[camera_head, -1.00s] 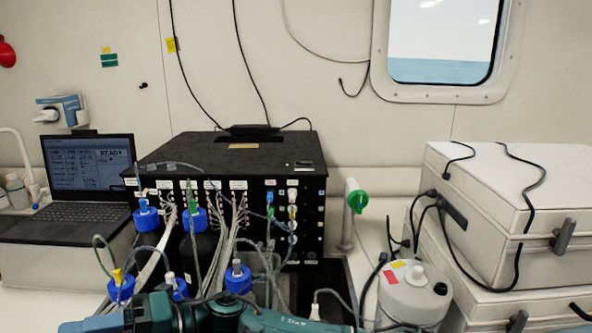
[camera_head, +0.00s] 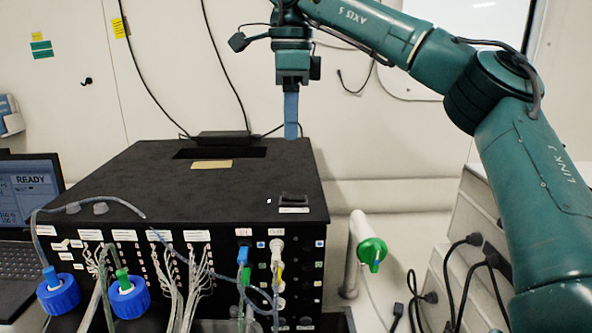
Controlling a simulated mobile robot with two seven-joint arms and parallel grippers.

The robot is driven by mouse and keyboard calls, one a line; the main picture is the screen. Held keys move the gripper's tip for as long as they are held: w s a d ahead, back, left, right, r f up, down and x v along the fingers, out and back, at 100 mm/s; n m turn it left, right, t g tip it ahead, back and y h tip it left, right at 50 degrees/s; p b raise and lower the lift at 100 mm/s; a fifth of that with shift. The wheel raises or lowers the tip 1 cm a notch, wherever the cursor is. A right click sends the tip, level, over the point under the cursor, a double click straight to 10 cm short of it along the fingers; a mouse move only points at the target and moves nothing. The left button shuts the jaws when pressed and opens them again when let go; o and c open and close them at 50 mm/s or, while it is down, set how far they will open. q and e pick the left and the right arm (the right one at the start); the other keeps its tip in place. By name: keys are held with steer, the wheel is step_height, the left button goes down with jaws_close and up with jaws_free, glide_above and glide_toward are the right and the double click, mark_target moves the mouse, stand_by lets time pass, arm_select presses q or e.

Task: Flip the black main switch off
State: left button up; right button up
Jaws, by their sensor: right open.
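The black box (camera_head: 140,172) stands in the middle of the bench. A small black switch (camera_head: 294,199) sits on its top near the front right corner, with a pale label just in front of it. My right gripper (camera_head: 291,132) hangs from the teal arm with its blue fingers pointing down. Its tips show at the back right edge of the box top, beyond the switch and apart from it. The fingers overlap in this view and nothing shows between them. How far the tips are above or behind the box is unclear. My left gripper is out of view.
Tubes and cables crowd the box front, with blue-capped bottles (camera_head: 58,294) at lower left. A laptop (camera_head: 25,197) stands left. A green-ended handle (camera_head: 371,252) is right of the box, before white cases (camera_head: 440,262). The box top is mostly clear.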

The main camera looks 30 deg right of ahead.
steer(key=d, duration=0.1)
glide_toward(297, 196)
step_height(297, 196, down, 7)
steer(key=shift+a+f, duration=0.1)
steer(key=shift+f, duration=0.1)
stand_by(0.4)
jaws_close()
stand_by(0.4)
